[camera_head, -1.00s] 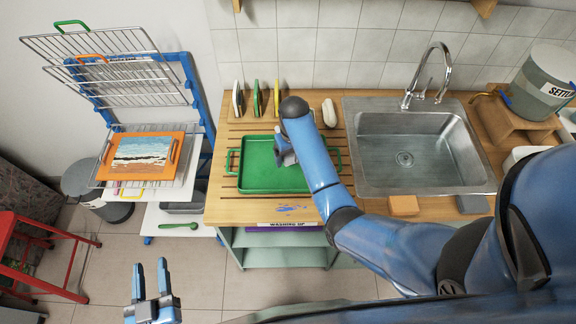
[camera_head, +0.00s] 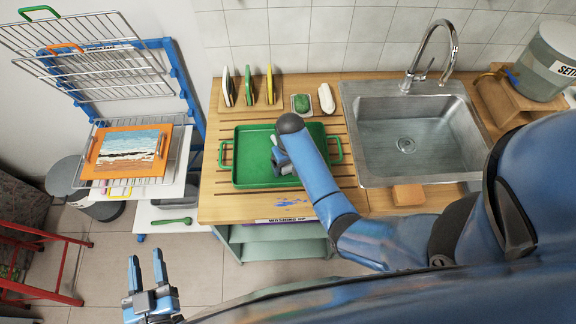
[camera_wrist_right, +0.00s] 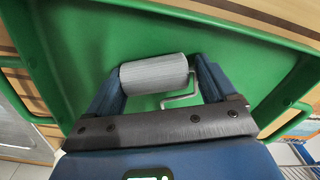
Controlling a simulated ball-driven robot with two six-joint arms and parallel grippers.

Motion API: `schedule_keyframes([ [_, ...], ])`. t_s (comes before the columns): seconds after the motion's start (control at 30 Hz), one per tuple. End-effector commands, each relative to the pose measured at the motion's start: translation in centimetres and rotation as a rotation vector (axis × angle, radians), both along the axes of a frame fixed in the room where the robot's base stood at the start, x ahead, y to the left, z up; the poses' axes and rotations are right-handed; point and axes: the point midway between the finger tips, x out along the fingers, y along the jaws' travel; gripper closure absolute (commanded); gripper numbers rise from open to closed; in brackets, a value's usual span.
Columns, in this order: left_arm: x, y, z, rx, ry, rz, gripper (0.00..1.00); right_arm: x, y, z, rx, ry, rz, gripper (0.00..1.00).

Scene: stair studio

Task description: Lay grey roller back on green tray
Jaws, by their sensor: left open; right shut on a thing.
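The green tray (camera_head: 250,176) lies flat on the wooden draining counter, left of the sink. My right gripper (camera_head: 281,163) is over the middle of the tray. In the right wrist view, the grey roller (camera_wrist_right: 155,74) lies across between the two fingers of my right gripper (camera_wrist_right: 160,82), shut on it, with its thin bent wire handle (camera_wrist_right: 182,99) beside it. The green tray floor (camera_wrist_right: 120,40) is close behind it; I cannot tell whether the roller touches it. In the head view my arm mostly hides the roller. My left gripper (camera_head: 150,282) is open and empty, low at the left, away from the counter.
Behind the tray stand several upright coloured pieces in a wooden rack (camera_head: 249,98), a dish with a green block (camera_head: 301,104) and a white rounded object (camera_head: 326,98). The sink (camera_head: 405,140) is to the right. A wire drying rack (camera_head: 128,150) holding an orange-framed picture stands at left.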

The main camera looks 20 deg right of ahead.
Motion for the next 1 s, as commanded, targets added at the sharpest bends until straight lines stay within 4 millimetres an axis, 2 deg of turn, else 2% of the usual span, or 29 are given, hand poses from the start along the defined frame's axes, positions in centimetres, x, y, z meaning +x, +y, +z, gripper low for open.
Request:
schedule_keyframes([
  [0.43,0.0,0.0,-0.2,0.0,0.0,0.0,0.57,0.0,0.0,-0.5,0.0,0.001,0.0,0.45],
  [0.47,0.0,0.0,-0.1,0.0,0.0,0.0,0.57,0.0,0.0,-0.4,0.0,0.001,0.0,0.1],
  [0.53,0.0,0.0,-0.1,0.0,0.0,0.0,0.57,0.0,0.0,-0.4,0.0,0.001,0.0,0.0],
  [0.77,0.0,0.0,-0.1,0.0,0.0,0.0,0.57,0.0,0.0,-0.3,0.0,0.001,0.0,0.0],
  [1.0,0.0,0.0,-0.3,0.0,0.0,0.0,0.57,0.1,0.0,1.1,0.0,-0.003,0.0,0.0],
])
